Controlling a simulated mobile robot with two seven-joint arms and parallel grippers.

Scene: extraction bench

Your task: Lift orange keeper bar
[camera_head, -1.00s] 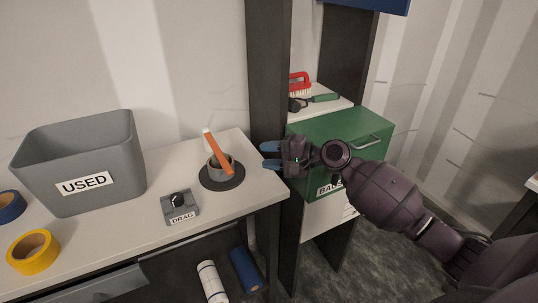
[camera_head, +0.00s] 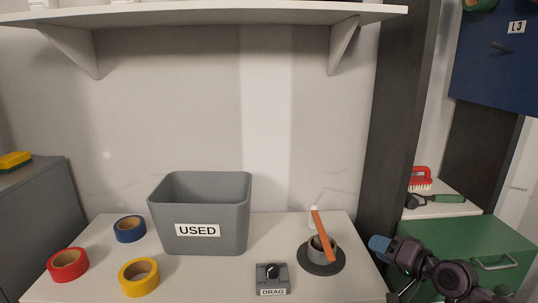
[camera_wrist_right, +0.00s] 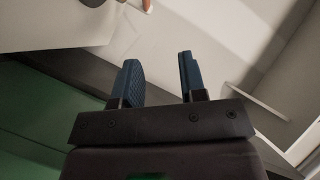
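The orange keeper bar (camera_head: 323,235) leans across a grey cup-like holder (camera_head: 322,247) on a round dark base, at the right end of the white bench. Its upper end has a pale tip. My right gripper (camera_head: 379,246) is to the right of the bar, by the dark post, and apart from it. In the right wrist view the two blue fingers (camera_wrist_right: 160,82) stand apart with nothing between them. A small orange piece with a pale tip (camera_wrist_right: 147,5) shows at that view's top edge. My left gripper is not in view.
A grey bin marked USED (camera_head: 202,210) stands mid-bench. A DRAG knob box (camera_head: 272,279) sits left of the holder. Red (camera_head: 68,264), blue (camera_head: 129,229) and yellow (camera_head: 138,277) tape rolls lie at left. A green case (camera_head: 470,250) stands right of the dark post (camera_head: 398,130).

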